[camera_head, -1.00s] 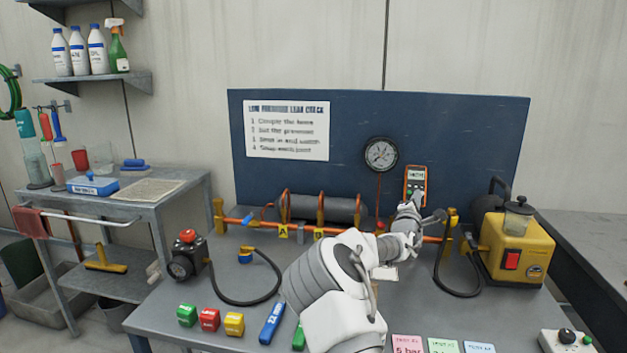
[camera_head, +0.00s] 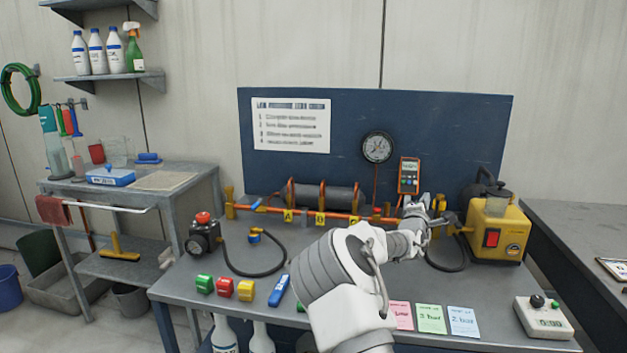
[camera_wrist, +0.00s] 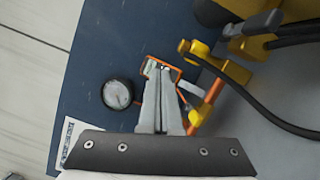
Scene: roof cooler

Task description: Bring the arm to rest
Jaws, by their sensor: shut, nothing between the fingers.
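My white arm reaches over the grey workbench (camera_head: 215,315) from the front middle. My gripper (camera_head: 428,207) is at the right end of the orange pipe rig (camera_head: 335,217), near a brass valve, and looks empty. In the wrist view my gripper (camera_wrist: 162,72) shows two pale fingers close together, with the orange handheld meter (camera_wrist: 150,66) beyond their tips. The meter also shows on the blue panel in the head view (camera_head: 409,175). I cannot tell whether the fingers touch anything behind them.
A yellow pump (camera_head: 497,230) with a black hose stands right of my gripper. A dial gauge (camera_head: 377,147) hangs on the panel. A control box (camera_head: 543,317) sits at right.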

